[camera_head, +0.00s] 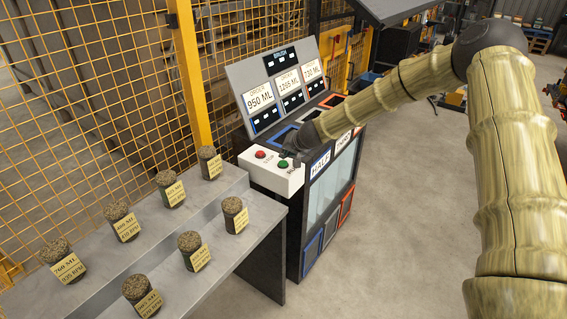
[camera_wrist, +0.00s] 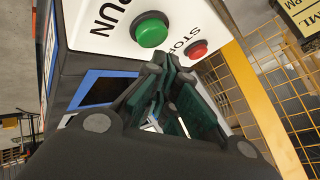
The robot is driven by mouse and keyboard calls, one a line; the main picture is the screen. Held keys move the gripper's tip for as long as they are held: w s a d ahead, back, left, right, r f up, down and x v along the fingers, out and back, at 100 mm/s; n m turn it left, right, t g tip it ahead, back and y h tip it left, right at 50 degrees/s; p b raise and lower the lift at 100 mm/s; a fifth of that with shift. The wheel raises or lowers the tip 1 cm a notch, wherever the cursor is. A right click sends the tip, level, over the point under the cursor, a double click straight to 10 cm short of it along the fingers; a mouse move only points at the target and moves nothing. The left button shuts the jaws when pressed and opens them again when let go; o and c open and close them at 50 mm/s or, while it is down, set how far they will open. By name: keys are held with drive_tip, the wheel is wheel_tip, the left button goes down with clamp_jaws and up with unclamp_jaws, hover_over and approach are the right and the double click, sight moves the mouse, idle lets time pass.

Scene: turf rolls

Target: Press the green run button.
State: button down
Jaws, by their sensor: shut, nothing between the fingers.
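My gripper (camera_head: 296,161) is close to the green button in the head view. In the wrist view my gripper (camera_wrist: 168,66) is shut and empty, its dark green fingertips just below the green button in the picture. A small gap shows there; I see no contact.
Behind the box stands a sloped panel with order displays (camera_head: 288,88) showing ML amounts. A grey stepped bench (camera_head: 215,215) at the left holds several labelled turf rolls. Yellow mesh fencing (camera_head: 100,110) runs behind it. Open floor (camera_head: 400,230) lies right of the machine.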

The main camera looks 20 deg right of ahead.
sight(286, 161)
drive_tip(key=shift+f, duration=0.15)
idle(0.6)
drive_tip(key=shift+f+b, duration=0.25)
drive_tip(key=shift+b, duration=0.05)
drive_tip(key=shift+f+b, duration=0.35)
drive_tip(key=shift+f, duration=0.1)
idle(1.1)
drive_tip(key=shift+r, duration=0.1)
drive_tip(key=shift+r+p, duration=0.65)
drive_tip(key=shift+r, duration=0.1)
drive_tip(key=shift+r+p, duration=1.9)
drive_tip(key=shift+r, duration=0.65)
